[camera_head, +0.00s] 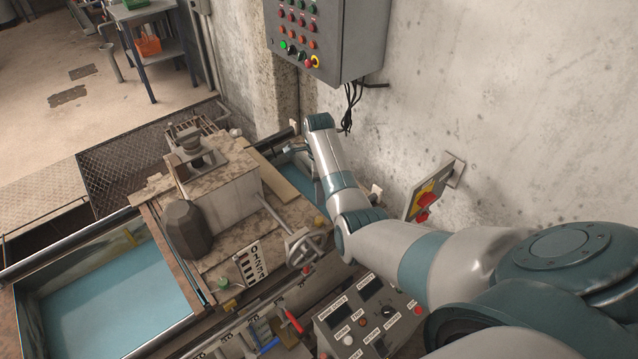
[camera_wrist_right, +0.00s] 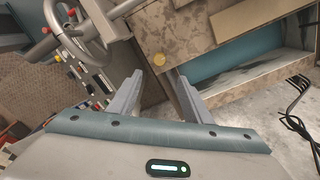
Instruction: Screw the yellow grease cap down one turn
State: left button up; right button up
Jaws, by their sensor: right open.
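The yellow grease cap (camera_wrist_right: 159,60) is a small round knob at the edge of the stained brown metal housing in the right wrist view. It also shows in the head view (camera_head: 320,222), just above the handwheel. My right gripper (camera_wrist_right: 161,79) is open, with its two grey fingers apart and nothing between them. In the wrist picture the cap shows just beyond the gap between the fingertips, apart from both. In the head view the right wrist is past the cap, near the wall, and its fingers are mostly hidden. My left gripper is not in view.
A grey handwheel (camera_head: 305,247) stands close to the cap. A control panel (camera_head: 368,318) with knobs is in front. Black cables (camera_head: 350,108) hang below the wall box (camera_head: 335,35).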

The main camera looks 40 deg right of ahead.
jog(key=shift+r, duration=1.45)
